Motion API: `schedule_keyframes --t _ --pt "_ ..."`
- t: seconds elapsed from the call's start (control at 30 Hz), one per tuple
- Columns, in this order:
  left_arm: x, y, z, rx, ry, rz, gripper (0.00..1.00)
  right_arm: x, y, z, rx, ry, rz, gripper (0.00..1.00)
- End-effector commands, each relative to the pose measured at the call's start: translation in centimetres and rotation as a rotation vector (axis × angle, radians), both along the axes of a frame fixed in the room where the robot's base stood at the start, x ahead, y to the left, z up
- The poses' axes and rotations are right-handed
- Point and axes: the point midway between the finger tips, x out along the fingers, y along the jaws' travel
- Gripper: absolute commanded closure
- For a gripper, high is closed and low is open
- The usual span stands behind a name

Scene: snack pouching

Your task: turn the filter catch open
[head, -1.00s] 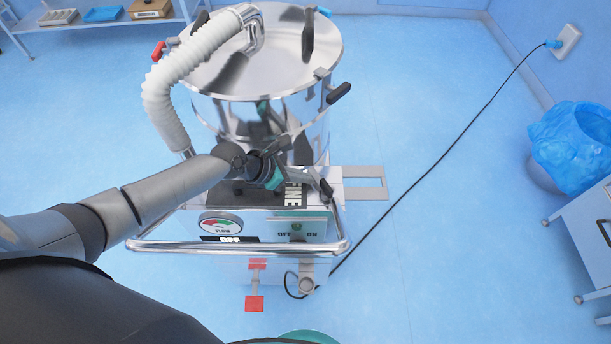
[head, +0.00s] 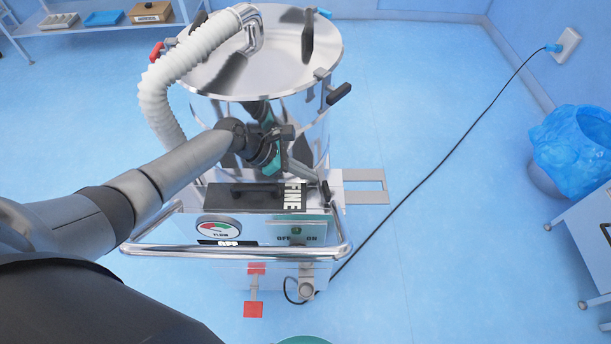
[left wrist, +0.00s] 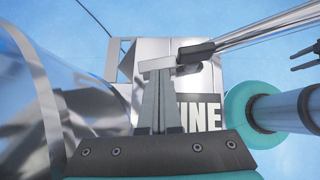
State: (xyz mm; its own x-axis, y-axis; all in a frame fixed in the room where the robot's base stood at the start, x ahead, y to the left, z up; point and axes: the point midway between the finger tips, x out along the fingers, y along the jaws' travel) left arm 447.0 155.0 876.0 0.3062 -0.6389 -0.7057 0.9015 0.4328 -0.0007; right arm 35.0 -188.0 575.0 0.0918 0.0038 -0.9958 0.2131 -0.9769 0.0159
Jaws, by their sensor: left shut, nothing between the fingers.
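The filter catch (head: 326,192) is a small lever with a black grip at the right end of the black filter drawer marked FINE (head: 245,196). In the left wrist view the catch's black grip (left wrist: 195,50) shows beside a pale bar just past the fingertips. My left gripper (head: 313,180) is shut with its fingers together, close to the catch. In the left wrist view its closed fingers (left wrist: 158,75) end at the pale bar; I cannot tell whether they touch it. Dark prongs at that view's right edge may be my right gripper (left wrist: 304,56); their state is unclear.
The steel drum (head: 300,110) stands behind the drawer, with a white ribbed hose (head: 160,95) at its left. A chrome rail (head: 240,252) runs across the front. A black cable (head: 430,175) crosses the floor at right. A bin with a blue bag (head: 575,138) stands farther right.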

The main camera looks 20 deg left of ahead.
Motion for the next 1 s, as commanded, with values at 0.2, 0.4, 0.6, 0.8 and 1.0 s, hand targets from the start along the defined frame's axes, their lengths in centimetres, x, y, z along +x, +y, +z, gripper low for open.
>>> schedule_keyframes --t 0.2,0.4,0.6,0.8,1.0 --pt "0.44 -0.24 0.03 0.001 0.003 0.005 1.0 0.0 -0.01 0.49 0.0 0.0 0.0 0.5" --pt "0.61 -0.36 -0.02 0.002 0.001 0.004 1.0 0.0 -0.02 0.64 0.0 0.0 0.0 0.5" --pt "0.65 -0.34 -0.06 0.003 0.001 0.005 1.0 0.0 -0.03 0.64 0.0 0.0 0.0 0.5" --pt "0.65 -0.34 -0.06 0.003 0.001 0.006 1.0 -0.01 -0.03 0.63 0.0 0.0 0.0 0.5" --pt "0.4 -0.33 0.04 0.003 0.001 0.006 1.0 -0.01 -0.04 1.01 0.0 0.0 0.0 0.5"
